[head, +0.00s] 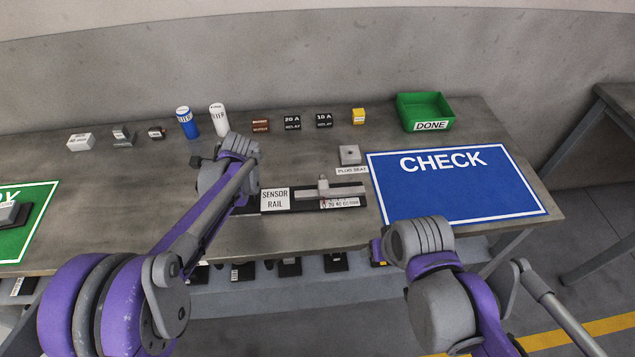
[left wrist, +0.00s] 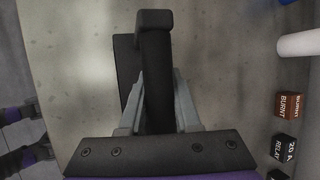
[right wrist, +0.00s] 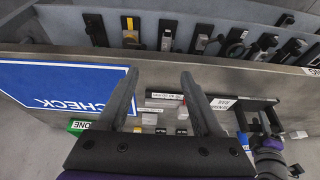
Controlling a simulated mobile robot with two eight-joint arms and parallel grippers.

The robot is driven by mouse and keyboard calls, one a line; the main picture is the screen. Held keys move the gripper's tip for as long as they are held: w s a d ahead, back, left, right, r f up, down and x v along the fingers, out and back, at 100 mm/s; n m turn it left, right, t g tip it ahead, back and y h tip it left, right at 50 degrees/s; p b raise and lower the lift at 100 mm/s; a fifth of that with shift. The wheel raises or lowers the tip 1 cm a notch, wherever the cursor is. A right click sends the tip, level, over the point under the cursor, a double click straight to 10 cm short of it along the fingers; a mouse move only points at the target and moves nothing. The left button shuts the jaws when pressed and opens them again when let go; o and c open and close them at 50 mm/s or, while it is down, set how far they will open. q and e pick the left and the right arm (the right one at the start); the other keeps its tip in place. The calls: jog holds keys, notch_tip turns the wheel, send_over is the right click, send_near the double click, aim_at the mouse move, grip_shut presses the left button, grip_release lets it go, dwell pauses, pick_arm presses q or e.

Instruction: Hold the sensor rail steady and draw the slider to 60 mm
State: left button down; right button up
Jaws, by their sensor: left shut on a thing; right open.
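The sensor rail (head: 300,207) is a dark base on the table with a "SENSOR RAIL" label at its left. A light grey slider (head: 345,192) with an upright knob sits on its right part, above a printed scale strip. In the left wrist view my left gripper (left wrist: 158,78) is shut on a black upright handle (left wrist: 156,60); my arm hides this end of the rail in the head view. In the right wrist view my right gripper (right wrist: 158,84) is open and empty, with the rail (right wrist: 242,104) beyond its fingers. Its height over the rail is unclear.
A blue CHECK mat (head: 455,190) lies right of the rail. A small grey block (head: 349,154) stands behind it at the "PLUG SEAT" label. Filters, relays and other small parts line the back, with a green DONE bin (head: 425,111) at right. A lower shelf holds several parts.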

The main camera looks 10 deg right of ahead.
jog(key=w+a+r+g, duration=0.1)
jog(key=w+a+r, duration=0.15)
jog(key=w, duration=0.45)
jog(key=w+a+r+g, duration=0.1)
jog(key=w+r, duration=0.2)
jog(key=w, duration=0.3)
jog(key=g, duration=0.2)
send_near(324, 184)
notch_tip(324, 184, down, 10)
jog(key=shift+w+a+f, duration=0.1)
jog(key=shift+a, duration=0.05)
grip_shut()
dwell(0.8)
